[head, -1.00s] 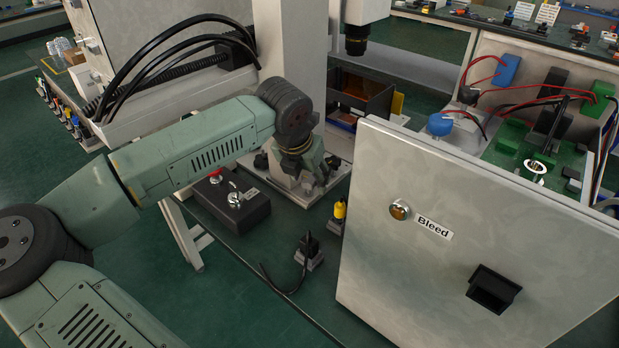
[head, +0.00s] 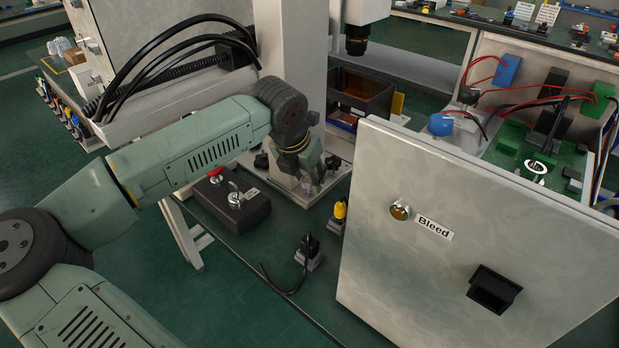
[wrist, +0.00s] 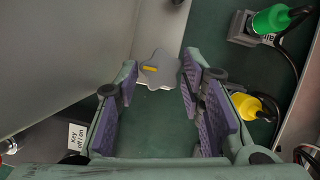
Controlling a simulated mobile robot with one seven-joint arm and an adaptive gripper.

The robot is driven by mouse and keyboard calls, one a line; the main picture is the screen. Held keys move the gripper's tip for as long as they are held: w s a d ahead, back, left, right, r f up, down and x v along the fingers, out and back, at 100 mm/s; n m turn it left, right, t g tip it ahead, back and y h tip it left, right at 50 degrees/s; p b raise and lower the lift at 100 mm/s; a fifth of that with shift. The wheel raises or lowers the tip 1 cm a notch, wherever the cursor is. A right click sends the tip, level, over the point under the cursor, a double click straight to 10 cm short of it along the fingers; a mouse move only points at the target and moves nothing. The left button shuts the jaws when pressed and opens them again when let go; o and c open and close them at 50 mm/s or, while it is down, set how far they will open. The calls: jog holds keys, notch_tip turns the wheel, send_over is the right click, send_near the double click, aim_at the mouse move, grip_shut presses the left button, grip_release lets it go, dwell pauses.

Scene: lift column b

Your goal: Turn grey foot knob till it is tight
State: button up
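The grey foot knob (wrist: 160,68), a lobed knob with a yellow mark on top, shows in the wrist view at the foot of the grey column. My gripper (wrist: 159,74) is open, with its purple-padded fingers on the left and right of the knob. The knob lies between the fingertips, nearer the right one; a gap shows on the left. I cannot tell whether the right fingertip touches it. In the head view my gripper (head: 308,178) points down at the column's base plate, and its fingers hide the knob there.
A black box (head: 234,208) with a red button and a key switch stands left of my gripper. A yellow connector (head: 340,211) and a black cabled plug (head: 308,247) stand in front. The large "Bleed" panel (head: 440,200) stands close on the right.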

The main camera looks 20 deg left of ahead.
aim_at(307, 181)
jog(key=o, duration=0.3)
jog(key=shift+r, duration=0.1)
jog(key=shift+a+r+p, duration=0.1)
jog(key=shift+r+p, duration=1.1)
jog(key=shift+r, duration=2.3)
